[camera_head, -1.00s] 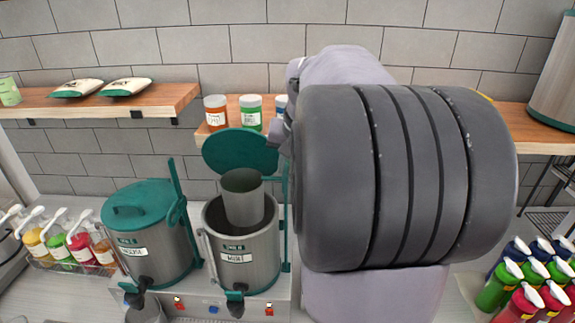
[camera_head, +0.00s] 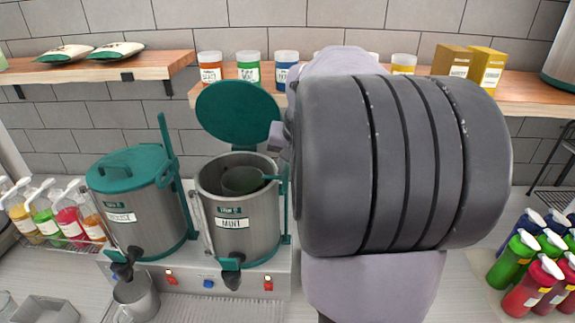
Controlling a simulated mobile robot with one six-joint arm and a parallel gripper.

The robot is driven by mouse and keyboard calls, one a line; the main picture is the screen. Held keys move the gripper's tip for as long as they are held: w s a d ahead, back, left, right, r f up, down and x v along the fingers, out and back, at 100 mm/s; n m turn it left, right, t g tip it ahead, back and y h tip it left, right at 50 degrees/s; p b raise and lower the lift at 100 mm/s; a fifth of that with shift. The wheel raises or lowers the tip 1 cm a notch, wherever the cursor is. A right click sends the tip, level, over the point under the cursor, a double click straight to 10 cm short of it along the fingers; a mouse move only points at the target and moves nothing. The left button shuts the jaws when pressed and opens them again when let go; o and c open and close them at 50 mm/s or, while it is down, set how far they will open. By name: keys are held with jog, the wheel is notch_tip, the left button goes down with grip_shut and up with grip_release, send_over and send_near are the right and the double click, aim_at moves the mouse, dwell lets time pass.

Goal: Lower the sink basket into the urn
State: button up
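The sink basket (camera_head: 243,181) is a grey metal cylinder. It sits down inside the open urn labelled MINT (camera_head: 238,217), with its dark mouth at about the level of the urn's rim or just below; whether it rests on the bottom is hidden. The urn's teal lid (camera_head: 238,112) is swung up and back. My large grey arm covers most of the view to the right of the urn. Only a small grey edge of my gripper (camera_head: 276,136) shows beside the urn's right rim; its fingers are hidden, so their opening and any hold on the basket cannot be seen.
A second urn (camera_head: 139,205) with a closed teal lid stands left. Pump bottles (camera_head: 60,217) are at far left, and squeeze bottles (camera_head: 530,265) at right. Shelves with jars (camera_head: 248,70) and boxes (camera_head: 470,66) run behind. A metal cup (camera_head: 137,297) stands under the left tap.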

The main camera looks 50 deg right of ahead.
jog(key=shift+o, duration=1.3)
jog(key=shift+d, duration=0.1)
jog(key=shift+r, duration=0.1)
jog(key=p+v, duration=0.2)
jog(key=v, duration=1.5)
jog(key=shift+s+r, duration=0.1)
jog(key=shift+s, duration=0.05)
